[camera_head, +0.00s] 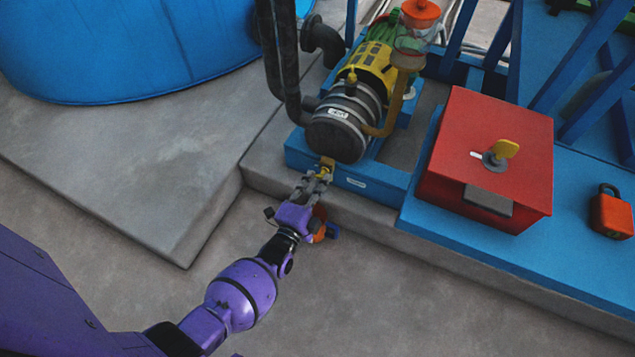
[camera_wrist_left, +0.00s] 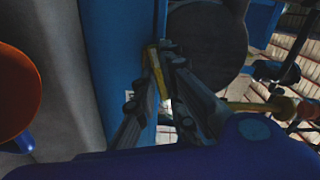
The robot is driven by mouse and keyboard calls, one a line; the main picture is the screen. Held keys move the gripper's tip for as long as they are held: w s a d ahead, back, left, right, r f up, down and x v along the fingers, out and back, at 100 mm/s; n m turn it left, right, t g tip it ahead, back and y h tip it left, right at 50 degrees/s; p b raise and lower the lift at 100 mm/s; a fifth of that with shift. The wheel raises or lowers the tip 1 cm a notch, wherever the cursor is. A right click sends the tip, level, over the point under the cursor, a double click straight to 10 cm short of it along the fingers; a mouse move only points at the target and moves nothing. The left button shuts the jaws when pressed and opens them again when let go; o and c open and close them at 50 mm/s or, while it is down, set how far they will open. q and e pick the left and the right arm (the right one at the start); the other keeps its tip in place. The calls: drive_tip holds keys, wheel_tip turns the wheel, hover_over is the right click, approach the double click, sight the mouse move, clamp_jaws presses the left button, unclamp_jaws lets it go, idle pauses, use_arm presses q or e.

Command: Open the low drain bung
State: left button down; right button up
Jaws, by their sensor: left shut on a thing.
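A small yellow fitting (camera_head: 328,162), which looks like the low drain bung, sits low at the front of the dark pump casing (camera_head: 343,128), just above the blue base. My left gripper (camera_head: 322,175) reaches it from the front and is shut on it. In the left wrist view the yellow bung (camera_wrist_left: 156,72) shows between the grey fingers of the gripper (camera_wrist_left: 162,58), beside the blue base edge. The fingers hide part of it. I cannot tell how far it is turned. My right gripper is in neither view.
An orange round part with a blue piece (camera_head: 332,231) lies close beside my left wrist, partly hidden. A red box (camera_head: 500,130) with a yellow key-like handle (camera_head: 504,150) and an orange padlock (camera_head: 611,212) are at right. Bare concrete floor (camera_head: 380,290) lies in front.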

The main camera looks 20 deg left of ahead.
use_arm(q)
drive_tip(key=n, duration=0.3)
drive_tip(key=shift+f+n, duration=0.1)
drive_tip(key=shift+n, duration=0.3)
drive_tip(key=shift+d+n+b, duration=0.15)
drive_tip(key=shift+n+b, duration=1.85)
drive_tip(key=shift+n, duration=10.8)
drive_tip(key=shift+r, duration=0.2)
drive_tip(key=c, duration=1.8)
unclamp_jaws()
drive_tip(key=shift+c, duration=0.2)
drive_tip(key=shift+o, duration=0.2)
